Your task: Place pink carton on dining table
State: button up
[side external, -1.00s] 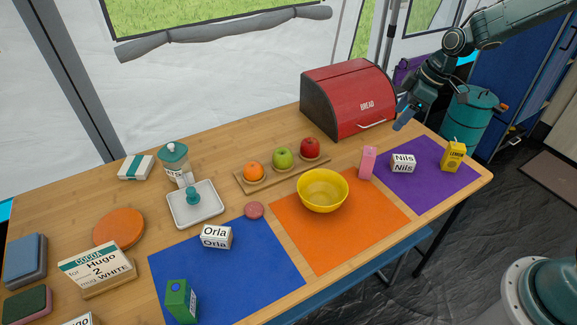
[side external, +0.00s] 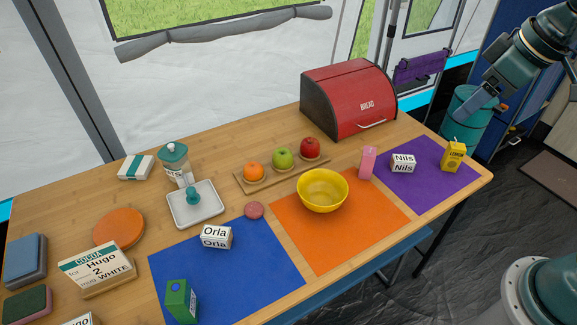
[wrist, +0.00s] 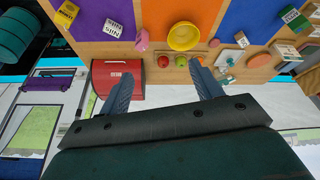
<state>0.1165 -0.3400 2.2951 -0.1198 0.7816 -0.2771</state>
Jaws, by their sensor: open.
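The pink carton (side external: 368,161) stands upright on the wooden dining table (side external: 130,201), by the upper right corner of the orange mat and beside the purple mat's left edge. In the wrist view the pink carton (wrist: 143,41) is small, near the top, left of the yellow bowl. My gripper (side external: 468,118) is in the air beyond the table's right end, well apart from the carton. In the wrist view my gripper (wrist: 160,82) is open, with nothing between its two fingers.
A yellow bowl (side external: 322,192) sits left of the carton on the orange mat (side external: 335,246). A red bread box (side external: 347,98) stands behind. A Nils block (side external: 403,163) and yellow lemon carton (side external: 452,156) are on the purple mat (side external: 428,194). A teal barrel (side external: 459,116) stands beyond the table.

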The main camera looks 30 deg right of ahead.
jog(key=s+m+t, duration=0.1)
jog(key=s+m, duration=0.2)
jog(key=s, duration=0.7)
jog(key=shift+s+a+r, duration=0.15)
jog(key=shift+s+a, duration=0.2)
jog(key=shift+a, duration=0.1)
